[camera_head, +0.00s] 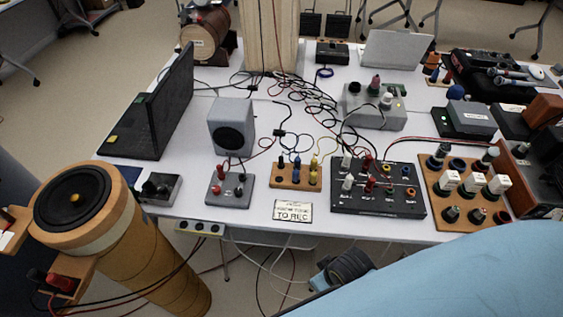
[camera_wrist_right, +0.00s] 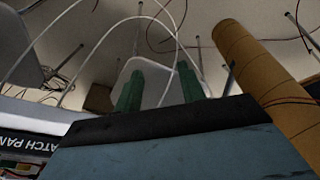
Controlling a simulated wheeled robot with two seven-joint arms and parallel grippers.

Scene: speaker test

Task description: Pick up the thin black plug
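Several black plugs show in the head view, and I cannot tell which one is the thin one. A black plug (camera_head: 282,161) stands at the left end of a small wooden block (camera_head: 288,183), beside blue and yellow plugs. A grey box (camera_head: 219,192) left of it also carries small dark and red plugs. My right gripper (camera_wrist_right: 160,68) shows two green fingers in the right wrist view. They are apart, with nothing between them, and point toward the floor area, away from the plugs. My left gripper is not in view.
The white table (camera_head: 258,216) is crowded with cables, a laptop (camera_head: 170,105), a grey speaker (camera_head: 231,125), a black panel (camera_head: 400,206) and a wooden terminal board (camera_head: 449,216). A tall cylinder with a speaker (camera_head: 75,198) stands at front left. A sign (camera_head: 293,211) lies near the front edge.

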